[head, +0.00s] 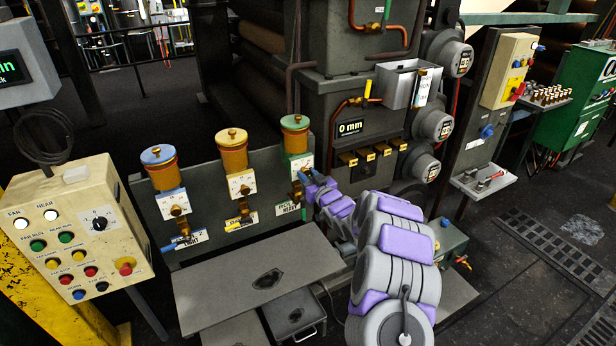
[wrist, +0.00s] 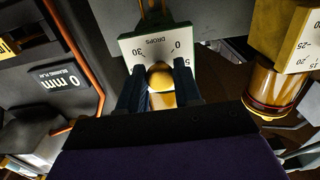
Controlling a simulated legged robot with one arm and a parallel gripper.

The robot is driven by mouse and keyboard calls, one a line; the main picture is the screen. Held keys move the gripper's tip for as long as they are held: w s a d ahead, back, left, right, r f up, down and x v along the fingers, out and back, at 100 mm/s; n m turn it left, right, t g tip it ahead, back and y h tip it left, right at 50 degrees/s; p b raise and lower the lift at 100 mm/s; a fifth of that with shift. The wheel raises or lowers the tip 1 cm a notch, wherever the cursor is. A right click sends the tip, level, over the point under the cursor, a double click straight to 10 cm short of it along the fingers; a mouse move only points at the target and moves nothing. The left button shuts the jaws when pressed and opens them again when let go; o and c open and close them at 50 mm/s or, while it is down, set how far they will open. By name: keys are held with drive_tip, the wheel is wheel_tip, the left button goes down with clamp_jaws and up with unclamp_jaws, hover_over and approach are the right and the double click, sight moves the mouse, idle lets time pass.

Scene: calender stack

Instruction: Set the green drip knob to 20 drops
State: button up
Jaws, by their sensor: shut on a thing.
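The green oil cup (head: 295,132) is the rightmost of three on the grey panel, with a white dial plate (head: 301,166) below it. In the wrist view the dial plate (wrist: 150,46) has a green edge and appears upside down, with "DROPS", "30" at left and "0" at right readable. The rounded brass drip knob (wrist: 161,76) is in front of the plate. My gripper (wrist: 158,84) is shut on it, one dark finger on each side. In the head view my gripper (head: 305,180) is at the panel below the green dial. The knob's pointer and setting are hidden.
A yellow oil cup (head: 231,152) and a blue oil cup (head: 158,168) stand to the left with similar dials. A grey plate (head: 258,275) lies in front. A "0 mm" display (head: 350,128) is above right, and a control box (head: 75,235) stands at left.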

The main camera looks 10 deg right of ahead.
drive_tip(key=shift+r+n+p, duration=0.15)
drive_tip(key=shift+n+p, duration=0.4)
drive_tip(key=shift+n, duration=0.25)
drive_tip(key=o, duration=1)
drive_tip(key=shift+o, duration=0.2)
drive_tip(key=p+v, duration=0.2)
drive_tip(key=v, duration=1.5)
drive_tip(key=shift+s, duration=0.1)
